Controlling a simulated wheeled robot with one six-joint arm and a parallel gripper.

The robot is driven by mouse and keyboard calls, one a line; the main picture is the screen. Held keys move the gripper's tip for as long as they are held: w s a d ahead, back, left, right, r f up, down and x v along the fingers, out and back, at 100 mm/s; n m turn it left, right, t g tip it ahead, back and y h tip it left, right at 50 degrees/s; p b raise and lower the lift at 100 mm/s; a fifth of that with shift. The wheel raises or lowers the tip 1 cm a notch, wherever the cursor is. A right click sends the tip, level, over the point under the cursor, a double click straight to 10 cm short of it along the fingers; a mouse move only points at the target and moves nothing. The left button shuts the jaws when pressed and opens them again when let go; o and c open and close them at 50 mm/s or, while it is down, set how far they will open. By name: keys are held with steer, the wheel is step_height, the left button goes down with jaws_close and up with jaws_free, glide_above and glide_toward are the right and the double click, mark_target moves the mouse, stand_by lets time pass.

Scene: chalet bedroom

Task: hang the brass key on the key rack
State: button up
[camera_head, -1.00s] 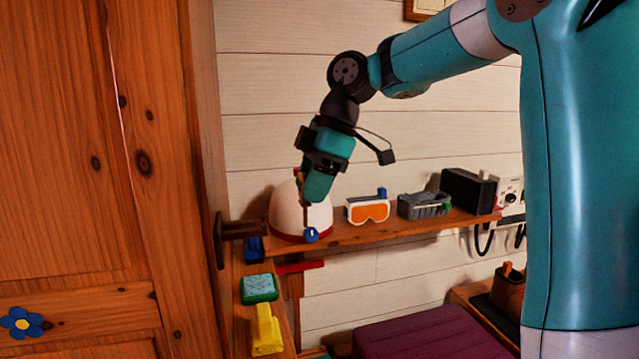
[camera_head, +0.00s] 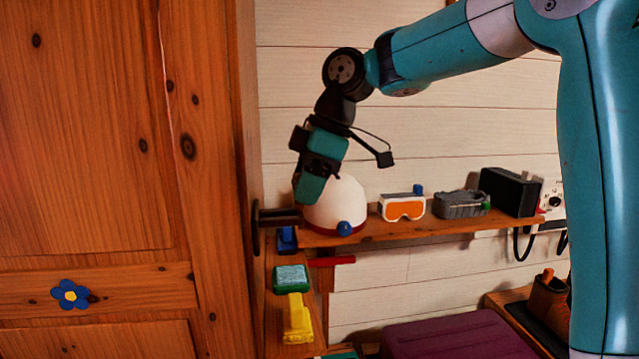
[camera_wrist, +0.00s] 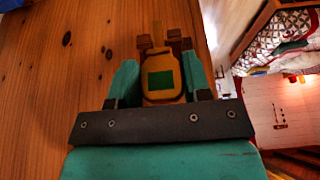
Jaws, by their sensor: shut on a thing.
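My gripper (camera_head: 307,198) points down in the head view, just left of the white dome and in front of the dark peg. In the wrist view my gripper (camera_wrist: 160,85) has its teal fingers on either side of a brass-coloured piece with a green square, which I take to be the brass key (camera_wrist: 162,92). It is shut on it. Its far end shows two brown prongs. The key cannot be made out in the head view. I cannot clearly identify a key rack; a dark peg with a round plate (camera_head: 256,228) stands at the wardrobe side.
A wooden shelf (camera_head: 390,232) holds a white dome (camera_head: 338,203), orange goggles (camera_head: 403,208), a grey box (camera_head: 460,204) and a black box (camera_head: 511,190). A lower ledge carries a green block (camera_head: 291,279) and a yellow thing (camera_head: 298,320). The wardrobe (camera_head: 100,140) is close on the left.

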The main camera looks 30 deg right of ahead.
steer(key=shift+w+a, duration=0.2)
steer(key=shift+a, duration=0.4)
steer(key=shift+w+a, duration=0.2)
steer(key=shift+a, duration=0.4)
steer(key=shift+f+b, duration=0.35)
steer(key=shift+f, duration=0.15)
steer(key=o, duration=1)
steer(key=shift+r, duration=0.1)
steer(key=p+v, duration=0.8)
steer(key=v, duration=0.9)
steer(key=shift+r+p, duration=0.2)
steer(key=shift+p, duration=0.1)
